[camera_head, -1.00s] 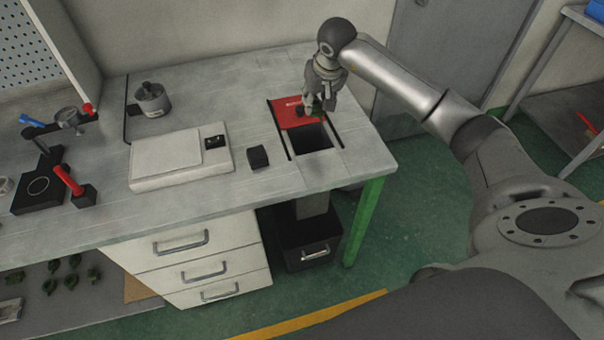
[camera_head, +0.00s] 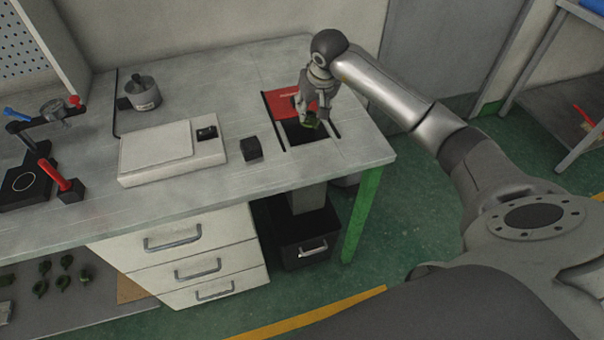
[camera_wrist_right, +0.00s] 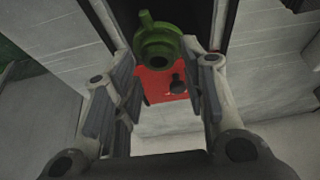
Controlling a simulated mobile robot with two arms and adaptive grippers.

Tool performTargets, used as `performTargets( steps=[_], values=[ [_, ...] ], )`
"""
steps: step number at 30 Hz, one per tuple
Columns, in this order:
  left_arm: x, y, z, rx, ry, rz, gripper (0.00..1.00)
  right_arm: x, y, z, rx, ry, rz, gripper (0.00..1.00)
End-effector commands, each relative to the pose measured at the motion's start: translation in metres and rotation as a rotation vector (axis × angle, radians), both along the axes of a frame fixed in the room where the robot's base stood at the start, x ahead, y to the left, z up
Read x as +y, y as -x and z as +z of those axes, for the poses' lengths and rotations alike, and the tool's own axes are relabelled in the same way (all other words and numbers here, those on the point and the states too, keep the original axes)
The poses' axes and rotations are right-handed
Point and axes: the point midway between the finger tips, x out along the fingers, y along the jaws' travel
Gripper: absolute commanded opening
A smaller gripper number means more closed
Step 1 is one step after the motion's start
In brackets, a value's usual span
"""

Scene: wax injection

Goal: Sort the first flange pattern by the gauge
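My right gripper (camera_head: 313,116) points down over a dark rectangular opening (camera_head: 300,137) at the right end of the workbench. It is shut on the green flange pattern (camera_wrist_right: 160,42), which sits between the fingertips in the right wrist view. The pattern also shows small below the fingers in the head view (camera_head: 309,123). A red plate (camera_head: 281,103) with a dark knob (camera_wrist_right: 177,84) lies behind the opening. My left gripper is not in view.
A white flat device (camera_head: 157,146) and a small black block (camera_head: 252,149) lie left of the opening. A metal pot (camera_head: 143,94) stands behind. A black bin (camera_head: 306,238) is under the opening. Several green patterns (camera_head: 63,262) lie on the lower shelf.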

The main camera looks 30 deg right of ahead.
Motion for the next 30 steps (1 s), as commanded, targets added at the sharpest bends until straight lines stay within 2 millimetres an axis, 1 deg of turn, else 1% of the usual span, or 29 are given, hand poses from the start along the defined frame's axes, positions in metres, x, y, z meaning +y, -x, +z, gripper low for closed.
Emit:
performTargets(
  steps=[1,3,4,10,12,16,20,27,30],
  values=[
    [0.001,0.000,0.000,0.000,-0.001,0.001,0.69,0.000,0.000,0.000,0.000,0.000,0.000,0.50],
    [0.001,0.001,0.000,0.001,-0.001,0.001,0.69,0.000,0.000,0.000,0.000,0.000,0.000,0.59],
    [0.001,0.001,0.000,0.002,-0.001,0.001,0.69,0.000,0.000,0.000,0.000,0.000,0.000,0.59],
    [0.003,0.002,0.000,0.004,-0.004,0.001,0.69,0.000,0.000,0.000,0.000,0.000,0.000,0.59],
    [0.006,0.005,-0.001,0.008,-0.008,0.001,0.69,0.000,0.000,0.000,0.000,0.000,0.000,0.59],
    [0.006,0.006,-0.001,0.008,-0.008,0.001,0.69,0.000,0.002,0.008,-0.003,0.001,0.000,0.59],
    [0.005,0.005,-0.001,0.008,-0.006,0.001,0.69,0.002,0.010,0.028,-0.005,0.004,0.001,0.59],
    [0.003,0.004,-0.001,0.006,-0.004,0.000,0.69,0.006,0.029,0.076,-0.006,0.002,0.000,0.59],
    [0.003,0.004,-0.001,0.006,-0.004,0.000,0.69,0.009,0.036,0.092,-0.004,0.002,0.001,0.59]
  ],
)
